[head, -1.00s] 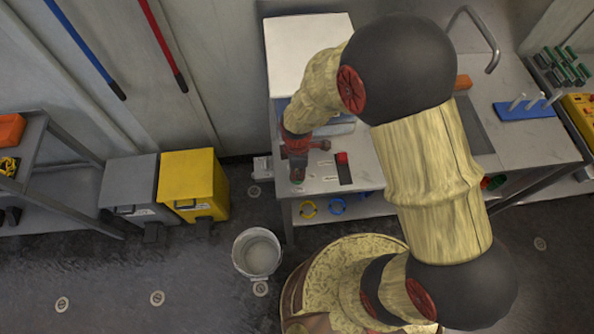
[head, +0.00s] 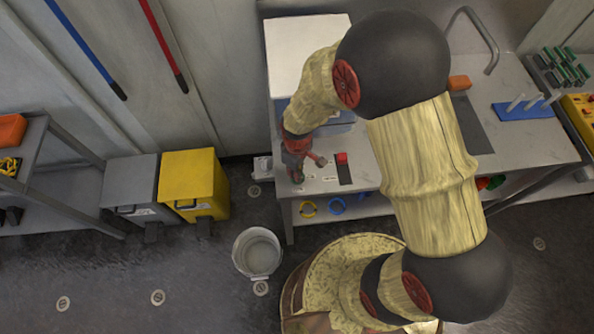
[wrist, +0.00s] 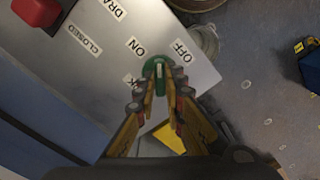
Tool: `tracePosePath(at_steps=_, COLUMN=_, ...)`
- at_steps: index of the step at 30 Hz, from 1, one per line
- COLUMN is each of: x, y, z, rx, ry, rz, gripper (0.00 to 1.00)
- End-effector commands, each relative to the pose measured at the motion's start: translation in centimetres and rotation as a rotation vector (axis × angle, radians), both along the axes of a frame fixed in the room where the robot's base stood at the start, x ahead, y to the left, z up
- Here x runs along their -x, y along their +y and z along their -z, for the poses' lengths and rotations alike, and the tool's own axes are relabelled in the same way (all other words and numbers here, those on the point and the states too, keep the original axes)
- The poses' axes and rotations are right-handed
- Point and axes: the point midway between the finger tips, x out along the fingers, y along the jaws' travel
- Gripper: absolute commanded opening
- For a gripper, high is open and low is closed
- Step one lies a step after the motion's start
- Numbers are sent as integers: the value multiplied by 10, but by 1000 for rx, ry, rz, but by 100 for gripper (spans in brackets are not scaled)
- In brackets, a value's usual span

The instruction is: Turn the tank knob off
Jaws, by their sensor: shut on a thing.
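The tank knob (wrist: 158,67) is a small green round knob with a white pointer mark, at the panel's edge in the wrist view. Its mark lies roughly upright in the picture, between the ON label (wrist: 137,47) and the OFF label (wrist: 182,50). My gripper (wrist: 160,88) is shut on the knob, one finger on each side, hiding its lower part. In the head view my gripper (head: 297,176) reaches down to the near left corner of the counter (head: 325,182), and the knob is hidden there.
A red knob (wrist: 37,10) sits by the CLOSED label in the wrist view. In the head view a white bucket (head: 257,252) stands on the floor below the counter, and a yellow bin (head: 194,180) stands left of it. The floor at lower left is mostly clear.

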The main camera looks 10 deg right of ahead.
Motion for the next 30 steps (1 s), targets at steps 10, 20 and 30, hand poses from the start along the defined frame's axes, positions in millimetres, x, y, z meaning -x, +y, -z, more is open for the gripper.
tracePosePath(at_steps=10, x=-1, y=0, z=-1, rx=0, ry=-1, rz=328, gripper=0)
tracePosePath(at_steps=20, x=-1, y=0, z=-1, rx=-1, ry=-1, rz=623, gripper=0)
tracePosePath(at_steps=30, x=-1, y=0, z=0, rx=-1, ry=-1, rz=823, gripper=0)
